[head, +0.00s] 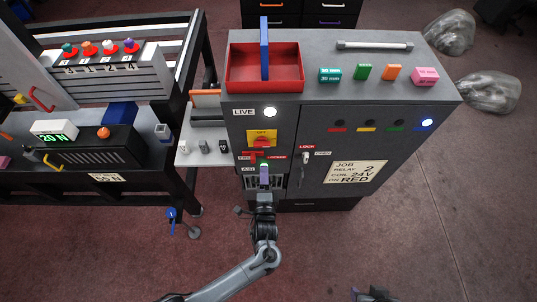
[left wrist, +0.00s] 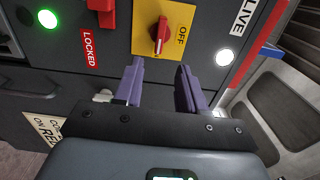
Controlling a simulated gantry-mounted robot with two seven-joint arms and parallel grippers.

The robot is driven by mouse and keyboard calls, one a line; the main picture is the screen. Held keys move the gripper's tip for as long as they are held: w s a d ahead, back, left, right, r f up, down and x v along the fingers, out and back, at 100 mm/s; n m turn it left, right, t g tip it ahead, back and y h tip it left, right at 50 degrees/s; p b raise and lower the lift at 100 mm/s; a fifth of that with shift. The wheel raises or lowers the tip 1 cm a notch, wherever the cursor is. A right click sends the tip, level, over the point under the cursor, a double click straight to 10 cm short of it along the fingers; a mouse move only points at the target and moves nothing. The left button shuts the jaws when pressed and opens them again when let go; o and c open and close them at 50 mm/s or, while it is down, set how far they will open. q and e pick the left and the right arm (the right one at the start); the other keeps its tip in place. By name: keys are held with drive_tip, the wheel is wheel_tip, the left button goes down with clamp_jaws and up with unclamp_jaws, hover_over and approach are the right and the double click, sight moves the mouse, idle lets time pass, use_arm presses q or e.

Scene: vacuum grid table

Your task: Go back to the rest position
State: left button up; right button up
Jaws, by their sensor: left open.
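My left gripper (head: 264,178) is in front of the grey cabinet (head: 290,125), at the lower left of its front face. In the left wrist view, its two purple fingers (left wrist: 160,70) are apart with nothing between them. Beyond the fingertips is a red rotary knob (left wrist: 160,38) on a yellow plate (left wrist: 182,22) marked OFF; the fingers look clear of it. The knob also shows in the head view (head: 262,141), above the gripper. A dark part with a blue tip, possibly my right gripper (head: 373,295), shows at the bottom edge; its jaws cannot be made out.
A red tray (head: 292,82) with an upright blue panel (head: 264,45) and several coloured blocks are on the cabinet top. A lit LIVE lamp (head: 271,112) is above the knob. A black workbench (head: 100,150) is at left.

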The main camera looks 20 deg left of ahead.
use_arm(q)
drive_tip(key=s+a+f+n+g+p, duration=0.1)
drive_tip(key=s+a+g+p, duration=0.1)
drive_tip(key=s+a+p, duration=0.3)
drive_tip(key=s+a+f+n+g+p, duration=0.1)
drive_tip(key=s+a+g, duration=0.15)
drive_tip(key=s, duration=0.45)
drive_tip(key=s+r+n+g+h+p, duration=0.2)
drive_tip(key=s+r+n+g+h, duration=0.4)
drive_tip(key=s+r, duration=0.8)
drive_tip(key=shift+s+r+n+g, duration=0.3)
drive_tip(key=shift+r+n+g, duration=1.15)
drive_tip(key=shift+n, duration=0.55)
drive_tip(key=shift+d, duration=0.1)
